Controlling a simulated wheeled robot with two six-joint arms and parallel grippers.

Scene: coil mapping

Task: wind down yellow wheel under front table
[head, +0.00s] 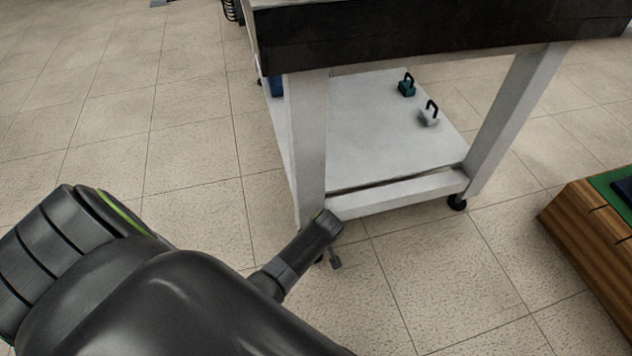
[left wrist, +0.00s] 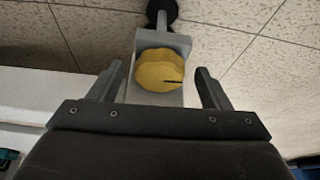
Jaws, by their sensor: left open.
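The yellow wheel (left wrist: 158,72) is a lobed knob on a grey bracket, shown in the left wrist view. It sits between the two open fingers of my left gripper (left wrist: 165,85), with a gap visible on each side. Behind it in that view are a pale table leg and a black caster (left wrist: 162,10). In the head view my left gripper (head: 328,240) is at the foot of the near left leg of the white table (head: 385,130). The yellow wheel is hidden there. My right gripper is in neither view.
The table has a black top (head: 440,30) and a lower shelf holding a teal padlock (head: 407,86) and a grey padlock (head: 429,116). A wooden box (head: 590,240) with a green top stands at the right.

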